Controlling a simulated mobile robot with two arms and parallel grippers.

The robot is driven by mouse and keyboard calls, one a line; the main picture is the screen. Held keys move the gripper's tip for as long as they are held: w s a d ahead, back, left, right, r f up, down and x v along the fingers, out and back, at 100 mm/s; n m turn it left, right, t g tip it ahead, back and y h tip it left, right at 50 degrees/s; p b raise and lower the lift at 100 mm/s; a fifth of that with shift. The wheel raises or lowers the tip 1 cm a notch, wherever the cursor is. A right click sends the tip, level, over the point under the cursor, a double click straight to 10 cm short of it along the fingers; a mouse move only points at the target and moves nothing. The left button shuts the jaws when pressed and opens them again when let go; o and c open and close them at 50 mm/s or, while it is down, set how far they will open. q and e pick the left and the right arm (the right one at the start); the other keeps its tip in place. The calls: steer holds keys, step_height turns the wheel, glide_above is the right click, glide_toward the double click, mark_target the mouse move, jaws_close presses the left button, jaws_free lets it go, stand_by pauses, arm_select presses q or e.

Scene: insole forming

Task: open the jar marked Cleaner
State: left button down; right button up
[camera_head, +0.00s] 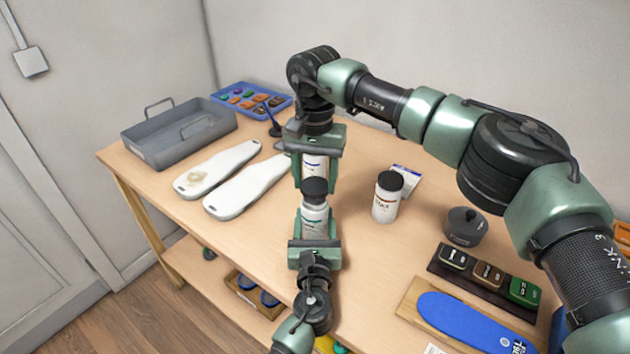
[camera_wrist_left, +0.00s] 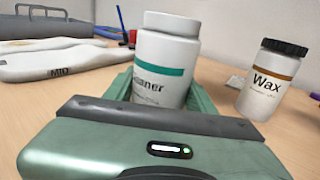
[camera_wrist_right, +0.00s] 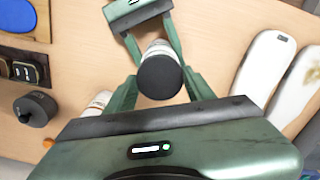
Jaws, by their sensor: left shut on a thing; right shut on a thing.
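The Cleaner jar (camera_wrist_left: 160,65), white with a teal band, stands upright between the fingers of my left gripper (camera_head: 315,222), which is shut on its body. Its bare white neck shows in the left wrist view, with no dark lid on it. The jar also shows in the head view (camera_head: 314,213). My right gripper (camera_head: 316,188) points down from above, shut on the round black lid (camera_wrist_right: 160,77). The lid is just above the jar, in line with it; its underside is hidden.
The Wax jar (camera_head: 386,200), black-lidded, stands to the right. Two white insole forms (camera_head: 245,190) and a grey tray (camera_head: 170,140) lie left. A dark round pot (camera_head: 464,228) stands right.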

mark_target(315, 185)
step_height(315, 185, up, 3)
steer(key=shift+r, duration=0.15)
arm_select(q)
steer(key=shift+c, duration=2.2)
jaws_free()
steer(key=shift+s, duration=0.1)
